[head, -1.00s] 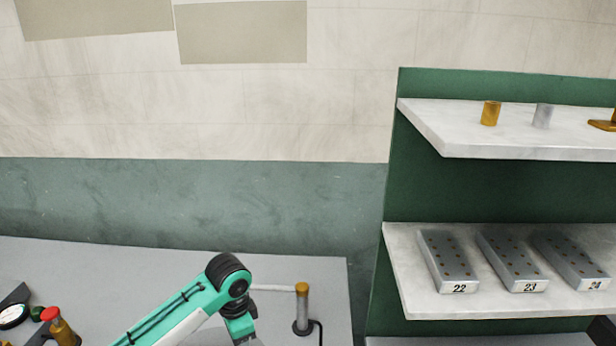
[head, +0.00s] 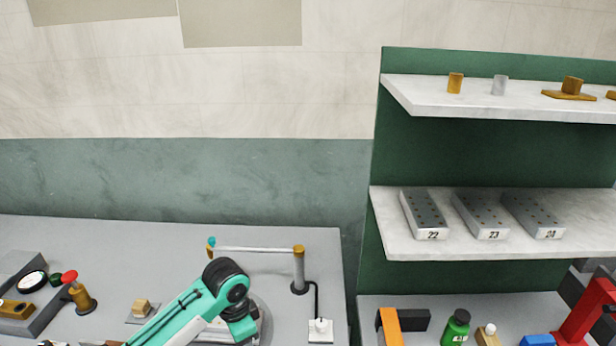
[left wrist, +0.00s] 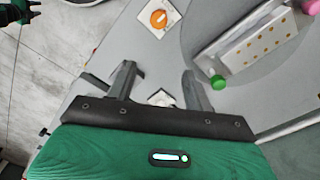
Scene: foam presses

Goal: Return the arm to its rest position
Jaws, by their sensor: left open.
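My left arm, teal and white with a black joint, comes in from the lower left in the head view and reaches over the grey table (head: 150,240). Its gripper is below the frame edge or hidden there. In the left wrist view my left gripper (left wrist: 160,85) is open, with its two grey fingers apart and nothing held between them. A small white square base (left wrist: 161,99) shows on the surface beyond and between the fingers. My right arm and gripper are in neither view.
A post with a crossbar (head: 299,268) stands behind the arm. The green shelf (head: 480,150) at right holds numbered metal blocks (head: 424,213).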

